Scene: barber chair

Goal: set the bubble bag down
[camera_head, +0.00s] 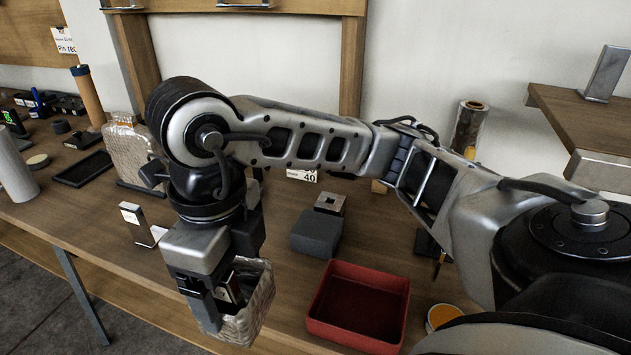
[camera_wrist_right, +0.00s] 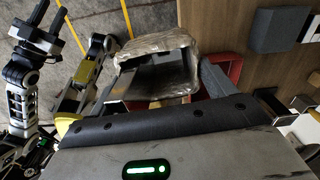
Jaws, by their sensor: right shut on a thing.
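The bubble bag (camera_head: 262,300) is a crinkled, translucent grey pouch with an open mouth. My right gripper (camera_head: 222,303) is shut on it and holds it near the table's front edge, left of the red tray. In the right wrist view the bag (camera_wrist_right: 158,50) sits between the fingers, with its dark opening facing the camera. Whether its underside touches the table (camera_head: 290,275) is not clear.
A red tray (camera_head: 358,305) stands right of the bag, with a dark grey block (camera_head: 316,233) behind it. A small metallic box (camera_head: 135,220) stands to the left. A wrapped upright item (camera_head: 127,152) is behind it. Bare wood lies between the bag and block.

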